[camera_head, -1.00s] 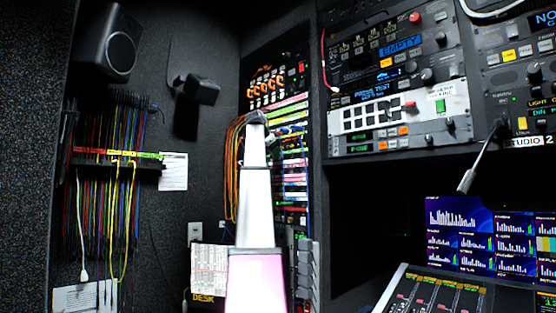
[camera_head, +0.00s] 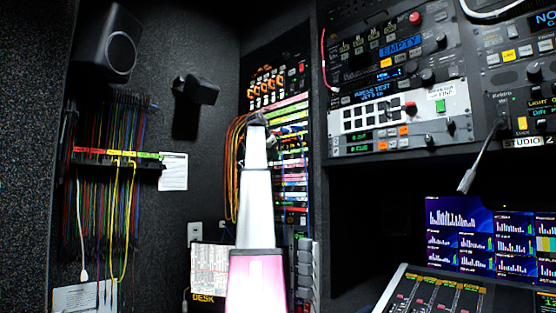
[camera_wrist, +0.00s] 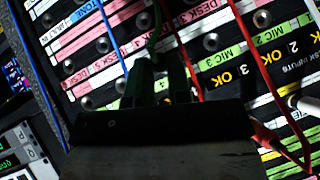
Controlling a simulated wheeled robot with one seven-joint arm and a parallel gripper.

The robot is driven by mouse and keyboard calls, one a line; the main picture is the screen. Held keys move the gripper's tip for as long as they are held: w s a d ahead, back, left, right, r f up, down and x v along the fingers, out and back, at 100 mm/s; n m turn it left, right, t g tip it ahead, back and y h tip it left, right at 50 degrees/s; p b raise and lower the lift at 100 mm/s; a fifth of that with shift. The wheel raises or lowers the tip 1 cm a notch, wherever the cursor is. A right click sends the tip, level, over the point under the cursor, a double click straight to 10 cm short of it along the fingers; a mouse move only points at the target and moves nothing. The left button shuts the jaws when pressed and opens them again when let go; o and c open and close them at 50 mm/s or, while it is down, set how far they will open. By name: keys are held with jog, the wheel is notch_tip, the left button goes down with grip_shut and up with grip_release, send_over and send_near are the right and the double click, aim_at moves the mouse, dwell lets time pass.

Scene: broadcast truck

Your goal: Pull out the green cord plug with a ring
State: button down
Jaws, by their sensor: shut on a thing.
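My gripper (camera_wrist: 162,78) is in front of the patch panel (camera_wrist: 205,42) in the wrist view, its dark fingers pointing at the sockets. A green cord (camera_wrist: 154,38) runs up from between the fingers. The jaws are shut on the green cord's plug, which is mostly hidden by the fingers and shadow. I cannot make out the ring, or whether the plug tip is in a socket. In the head view my gripper (camera_head: 257,120) is small at the rack's left edge, and the green plug cannot be made out.
A blue cord (camera_wrist: 110,42) passes left of my gripper and a red cord (camera_wrist: 258,62) right of it. Orange cords (camera_head: 233,165) hang left of the rack in the head view. A cord holder (camera_head: 115,158) is on the left wall. A mixing desk (camera_head: 430,292) stands lower right.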

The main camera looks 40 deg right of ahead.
jog(key=shift+s+a, duration=0.15)
jog(key=shift+a, duration=1.6)
dwell(1.3)
jog(key=shift+s+a, duration=0.15)
jog(key=shift+a, duration=1.35)
jog(key=shift+a, duration=0.1)
jog(key=shift+s+a, duration=0.1)
jog(key=shift+a, duration=1.3)
jog(key=shift+a, duration=0.1)
